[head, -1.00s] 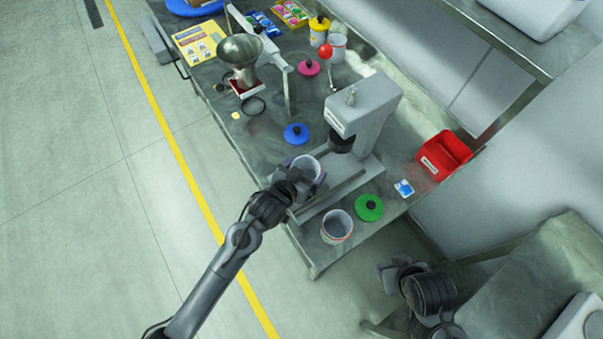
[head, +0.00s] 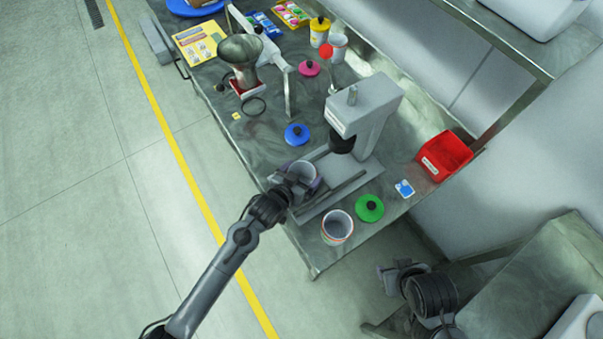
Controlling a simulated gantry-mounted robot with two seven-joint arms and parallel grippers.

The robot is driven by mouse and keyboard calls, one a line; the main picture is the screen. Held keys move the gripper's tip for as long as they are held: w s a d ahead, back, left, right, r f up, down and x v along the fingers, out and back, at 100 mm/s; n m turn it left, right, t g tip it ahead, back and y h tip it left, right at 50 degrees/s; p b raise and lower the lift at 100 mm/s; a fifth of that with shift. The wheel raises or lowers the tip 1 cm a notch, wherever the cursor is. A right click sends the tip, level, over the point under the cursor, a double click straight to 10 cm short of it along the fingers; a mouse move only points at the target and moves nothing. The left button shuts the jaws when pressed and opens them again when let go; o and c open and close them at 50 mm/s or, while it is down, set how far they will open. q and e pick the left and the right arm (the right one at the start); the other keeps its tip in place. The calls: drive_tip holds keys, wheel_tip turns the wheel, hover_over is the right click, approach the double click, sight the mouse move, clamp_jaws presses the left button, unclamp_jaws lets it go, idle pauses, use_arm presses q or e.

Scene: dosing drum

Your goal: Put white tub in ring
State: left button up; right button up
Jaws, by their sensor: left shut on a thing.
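My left gripper (head: 292,184) is shut on a tub (head: 306,172) with a white inside and a purplish outer side, upright beside the grey press-like machine. I cannot tell whether the tub touches the surface under it. A thin black ring (head: 253,106) lies on the table near the metal hopper, up and left of the tub. Another open tub (head: 337,229), pale with a coloured band, stands at the near table corner. A third pale tub (head: 338,45) stands at the back. My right gripper (head: 394,272) is low at the right, away from the table; its jaws are unclear.
The grey machine (head: 368,110) stands right of the held tub. Blue (head: 296,134), green (head: 369,208) and pink (head: 309,68) lids lie on the table (head: 258,143). The hopper (head: 240,52) stands beside the ring. A red bin (head: 445,155) is at the right edge.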

use_arm(q)
drive_tip(key=o, duration=0.7)
drive_tip(key=shift+f, duration=0.1)
drive_tip(key=shift+c, duration=0.2)
drive_tip(key=shift+s+a+r, duration=0.1)
drive_tip(key=shift+s+r, duration=0.05)
drive_tip(key=shift+r, duration=0.1)
drive_tip(key=p+v, duration=0.1)
drive_tip(key=v, duration=1)
drive_tip(key=s+a+n+g+y, duration=0.4)
drive_tip(key=s+a+g+y, duration=0.2)
drive_tip(key=s+a, duration=1)
drive_tip(key=s, duration=0.3)
drive_tip(key=shift+a+f+g, duration=0.35)
drive_tip(key=shift+a+g, duration=0.05)
drive_tip(key=shift+r, duration=0.15)
